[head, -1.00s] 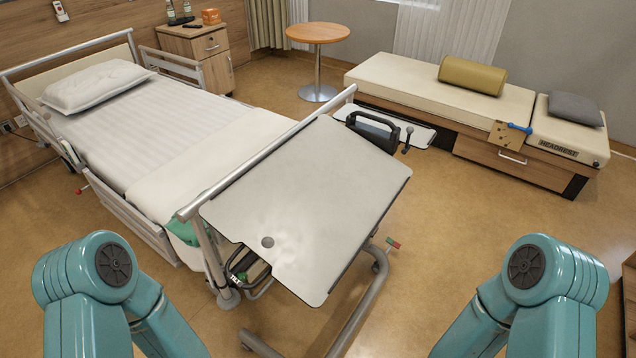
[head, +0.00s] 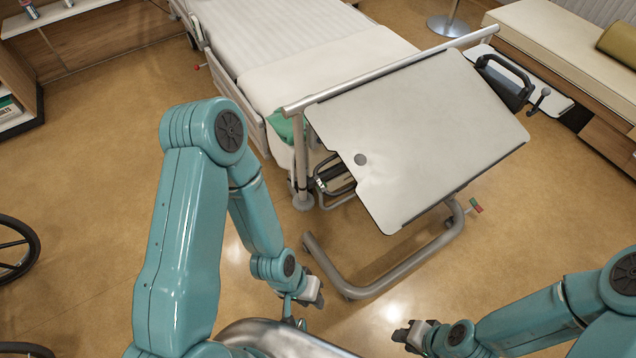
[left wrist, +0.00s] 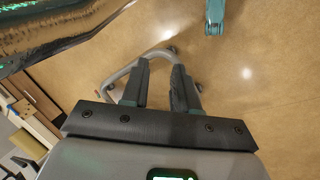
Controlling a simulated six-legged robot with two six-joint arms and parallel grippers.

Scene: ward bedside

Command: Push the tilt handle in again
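The overbed table's pale top (head: 420,120) is tilted and stands at the foot of the bed. A dark handle frame (head: 335,180) shows under its left edge. A black lever with a round knob (head: 541,99) shows past its right edge. I cannot tell which part is the tilt handle. My left gripper (head: 316,294) is low in front of the table, apart from it. In the left wrist view its two dark fingers (left wrist: 161,72) are apart with nothing between them. My right gripper (head: 400,335) is low at the front right, touching nothing; its fingers are too small to read.
The table's curved grey base (head: 385,278) lies on the floor ahead, with a red-green pedal (head: 474,206) at its right. The bed (head: 300,45) is behind the table. A black loop (head: 508,82) stands at the top's right edge. A wheel (head: 12,250) is at far left. Floor between is clear.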

